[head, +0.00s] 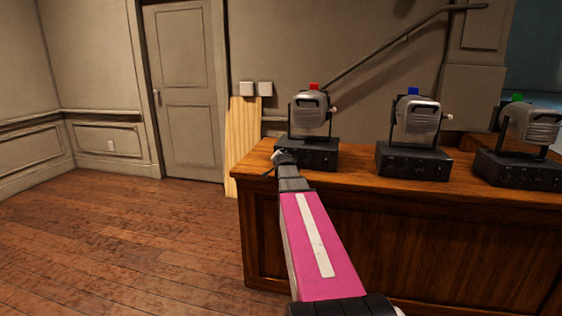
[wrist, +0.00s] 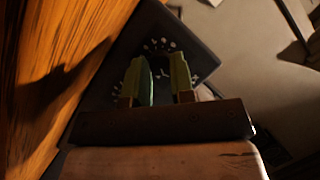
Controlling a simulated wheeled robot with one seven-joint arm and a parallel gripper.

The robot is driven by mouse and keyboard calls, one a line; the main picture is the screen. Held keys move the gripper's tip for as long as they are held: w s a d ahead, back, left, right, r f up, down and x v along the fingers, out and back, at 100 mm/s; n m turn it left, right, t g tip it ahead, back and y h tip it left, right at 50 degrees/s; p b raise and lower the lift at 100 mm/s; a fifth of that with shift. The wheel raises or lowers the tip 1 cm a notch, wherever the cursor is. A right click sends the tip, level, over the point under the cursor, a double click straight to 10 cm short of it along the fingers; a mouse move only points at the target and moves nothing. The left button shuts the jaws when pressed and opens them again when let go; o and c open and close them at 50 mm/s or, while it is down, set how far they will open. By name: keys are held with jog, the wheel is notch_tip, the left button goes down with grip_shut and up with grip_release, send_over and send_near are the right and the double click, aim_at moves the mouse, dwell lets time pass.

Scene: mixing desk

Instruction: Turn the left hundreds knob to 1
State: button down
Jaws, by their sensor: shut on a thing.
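The left device, with a red cap and a silver body, stands on the desk in the head view, and its black base (head: 318,153) carries knobs on the front. My gripper (head: 278,158) is at the left end of that base. In the wrist view its two green fingers (wrist: 160,78) are shut on a knob at the base's dark front panel (wrist: 102,85). White dial marks (wrist: 158,44) show around and beyond the fingertips. The knob itself is mostly hidden by the fingers, so I cannot read its pointer or setting.
Two similar devices stand to the right, one with a blue cap (head: 413,91) and one with a green cap (head: 517,98). The wooden desk (head: 400,225) lies under them. The floor to the left is clear, and a door (head: 186,95) is behind.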

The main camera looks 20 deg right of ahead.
dwell(0.3)
jog(key=c, duration=1)
grip_release()
jog(key=shift+s, duration=0.1)
jog(key=v, duration=1)
jog(key=shift+s+r, duration=0.1)
jog(key=shift+s, duration=0.2)
jog(key=s+a+f+n+g+y, duration=0.2)
jog(key=s+a+f+n+g, duration=0.25)
jog(key=f, duration=0.55)
jog(key=s+a+f+n+g+y, duration=0.1)
jog(key=s+a+f+n+g, duration=0.15)
jog(key=s+a+f, duration=0.4)
jog(key=s+a+f+n+g, duration=0.1)
jog(key=s+a+f+g, duration=0.1)
jog(key=s+a+f, duration=0.1)
jog(key=s+a+f+n+g+y, duration=0.1)
jog(key=s+a+f+n+g, duration=0.1)
jog(key=s+f, duration=0.3)
jog(key=s+a+f+n+g, duration=0.2)
jog(key=s+a+f+g, duration=0.1)
jog(key=s+a+f, duration=0.1)
jog(key=shift+s+a+f, duration=0.2)
jog(key=shift+f, duration=0.25)
jog(key=shift+s+a+f, duration=0.15)
jog(key=shift+a+f, duration=0.05)
jog(key=shift+f, duration=0.2)
